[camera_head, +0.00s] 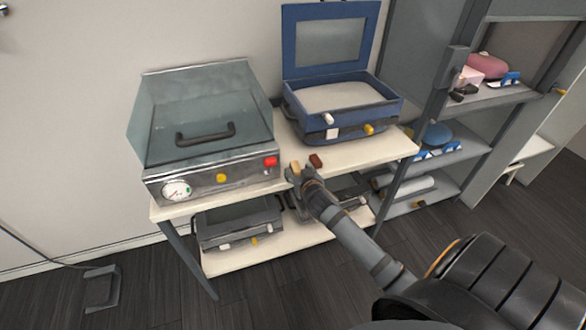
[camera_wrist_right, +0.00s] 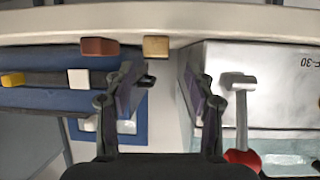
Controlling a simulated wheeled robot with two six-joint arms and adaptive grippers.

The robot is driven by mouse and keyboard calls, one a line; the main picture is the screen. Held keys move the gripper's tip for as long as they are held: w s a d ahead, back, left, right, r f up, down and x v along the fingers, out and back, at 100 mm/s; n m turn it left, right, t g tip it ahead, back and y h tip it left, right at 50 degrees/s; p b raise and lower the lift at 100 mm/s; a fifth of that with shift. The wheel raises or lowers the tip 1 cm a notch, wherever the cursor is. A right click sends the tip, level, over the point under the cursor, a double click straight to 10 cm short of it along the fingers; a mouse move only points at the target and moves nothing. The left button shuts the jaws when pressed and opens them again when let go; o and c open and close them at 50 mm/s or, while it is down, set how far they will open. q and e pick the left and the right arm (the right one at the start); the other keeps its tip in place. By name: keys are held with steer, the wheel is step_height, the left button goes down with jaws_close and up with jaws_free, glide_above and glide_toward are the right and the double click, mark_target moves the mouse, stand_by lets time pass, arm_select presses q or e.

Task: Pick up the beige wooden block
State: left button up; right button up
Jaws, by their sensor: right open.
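The beige wooden block (camera_head: 295,166) is small and sits on the table top, between the two machines. In the right wrist view the beige block (camera_wrist_right: 156,47) shows whole, beyond the fingertips and roughly in line with the gap between them. My right gripper (camera_head: 301,175) is close to the block in the head view and partly overlaps it. In the right wrist view my right gripper (camera_wrist_right: 165,82) has its fingers spread, with nothing between them. My left gripper is not in view.
A reddish-brown block (camera_head: 316,160) lies right of the beige one. A clear-lidded machine (camera_head: 210,130) stands left, a blue open-lidded case (camera_head: 340,108) right, both on the white table (camera_head: 380,151). More cases sit on the lower shelf. A grey shelf unit (camera_head: 470,150) stands at right.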

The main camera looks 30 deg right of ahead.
mark_target(296, 166)
steer(key=shift+w+d+f, duration=0.1)
steer(key=shift+w, duration=0.05)
steer(key=x, duration=0.5)
steer(key=shift+d+f+p, duration=0.1)
steer(key=shift+f+p, duration=0.2)
steer(key=shift+p, duration=0.05)
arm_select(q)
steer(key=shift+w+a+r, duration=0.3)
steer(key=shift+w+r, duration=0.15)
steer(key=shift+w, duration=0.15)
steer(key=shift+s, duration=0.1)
arm_select(e)
steer(key=shift+s+r, duration=0.1)
steer(key=shift+s, duration=0.15)
steer(key=shift+c, duration=0.2)
steer(key=shift+c, duration=1.1)
steer(key=c, duration=0.8)
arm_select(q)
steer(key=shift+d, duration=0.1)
arm_select(e)
steer(key=shift+r, duration=0.1)
